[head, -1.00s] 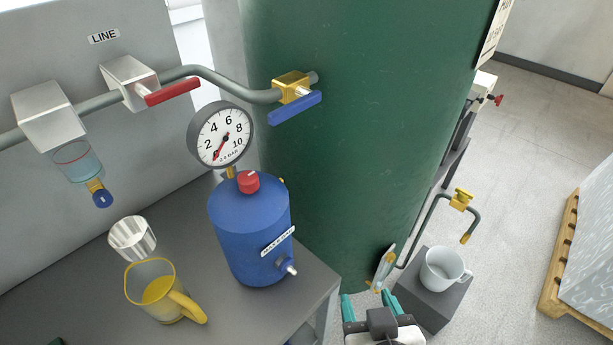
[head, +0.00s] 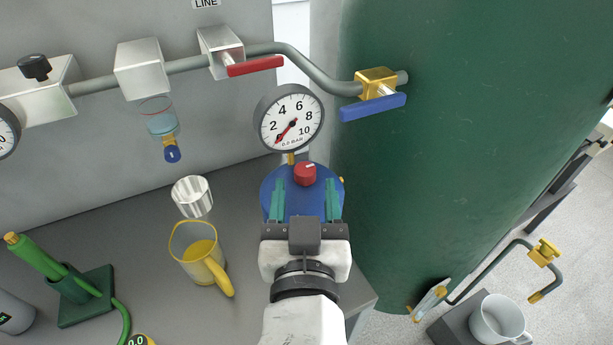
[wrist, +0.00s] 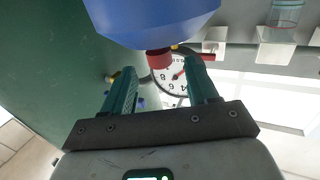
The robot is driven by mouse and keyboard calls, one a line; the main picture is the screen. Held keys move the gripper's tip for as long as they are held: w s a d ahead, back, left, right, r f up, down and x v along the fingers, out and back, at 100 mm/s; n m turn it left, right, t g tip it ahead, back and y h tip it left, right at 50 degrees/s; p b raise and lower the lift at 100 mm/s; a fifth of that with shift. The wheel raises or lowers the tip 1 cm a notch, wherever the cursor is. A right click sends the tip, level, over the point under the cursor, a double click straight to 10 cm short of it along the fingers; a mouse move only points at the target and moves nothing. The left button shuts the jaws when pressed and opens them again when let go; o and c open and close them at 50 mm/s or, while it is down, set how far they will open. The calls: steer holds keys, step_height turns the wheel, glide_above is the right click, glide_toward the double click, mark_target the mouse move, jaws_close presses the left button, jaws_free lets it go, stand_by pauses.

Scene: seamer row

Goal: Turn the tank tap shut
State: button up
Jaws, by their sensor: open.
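The brass tap (head: 377,82) with a blue lever (head: 373,107) sits on the grey pipe where it meets the big green tank (head: 450,150). The lever lies roughly along the pipe. Another brass tap (head: 543,252) is on a thin bent pipe low on the tank's right, near a white mug. My gripper (head: 305,190) is open and empty, below and left of the blue lever, in front of the blue vessel in the head view. The wrist view shows my gripper (wrist: 162,66) with its fingers apart, the gauge visible between them.
The blue vessel (head: 272,190) has a red knob (head: 305,174) and carries a dial gauge (head: 290,119). A red lever (head: 255,66) is on the same pipe. A yellow jug (head: 200,252), metal cup (head: 192,196) and green stand (head: 85,298) are on the bench. The white mug (head: 497,318) is at lower right.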

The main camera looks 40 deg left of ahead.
mark_target(305, 173)
steer(key=shift+x, duration=1.4)
steer(key=c, duration=1)
